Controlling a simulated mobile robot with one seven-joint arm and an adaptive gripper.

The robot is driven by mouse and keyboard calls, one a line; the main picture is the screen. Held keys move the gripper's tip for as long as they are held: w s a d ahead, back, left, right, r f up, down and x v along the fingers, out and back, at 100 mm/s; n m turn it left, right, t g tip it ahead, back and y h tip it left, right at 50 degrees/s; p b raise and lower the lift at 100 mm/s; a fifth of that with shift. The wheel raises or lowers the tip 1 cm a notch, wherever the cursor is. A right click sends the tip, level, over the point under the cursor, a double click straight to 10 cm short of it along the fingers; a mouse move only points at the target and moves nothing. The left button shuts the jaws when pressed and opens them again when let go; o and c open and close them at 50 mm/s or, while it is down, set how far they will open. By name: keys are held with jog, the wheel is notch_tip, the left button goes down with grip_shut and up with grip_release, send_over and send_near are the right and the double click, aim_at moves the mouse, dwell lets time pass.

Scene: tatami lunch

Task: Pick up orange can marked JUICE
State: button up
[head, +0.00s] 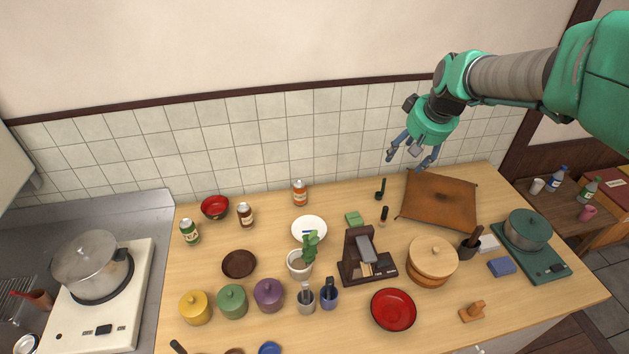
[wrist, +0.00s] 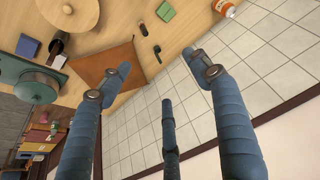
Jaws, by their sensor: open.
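I see no can on which I can read JUICE. The nearest match in colour is an orange container (head: 300,192) with a pale label, standing upright at the back of the counter by the tiled wall; it looks more like a jar or bottle, and its print is too small to read. It also shows partly at the top edge of the wrist view (wrist: 226,8). My gripper (head: 408,161) is open and empty, raised above the back right of the counter, to the right of the orange container and well apart from it. Its spread fingers show in the wrist view (wrist: 158,68).
A brown jar (head: 245,215) and a green bottle (head: 189,232) stand left of the orange container. A white plate (head: 309,229) lies in front of it. A brown cloth (head: 440,200) lies near my gripper. The tiled wall (head: 330,150) rises close behind.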

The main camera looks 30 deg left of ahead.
jog(key=w+a+f+n+p, duration=0.1)
jog(key=w+a+f, duration=0.1)
jog(key=a+f, duration=0.5)
jog(key=w+a+f+n+p, duration=0.1)
jog(key=a+f+n, duration=0.1)
jog(key=a, duration=0.9)
jog(key=n+g+p, duration=0.2)
send_near(301, 185)
jog(key=r, duration=0.2)
jog(key=shift+s+d+f+y, duration=0.25)
jog(key=shift+d+y, duration=0.05)
jog(key=shift+d, duration=0.1)
jog(key=shift+f, duration=0.1)
jog(key=x, duration=0.8)
jog(key=shift+w+a, duration=0.1)
jog(key=shift+a, duration=0.05)
jog(key=shift+f, duration=0.15)
jog(key=shift+x, duration=2.55)
jog(key=shift+w, duration=0.1)
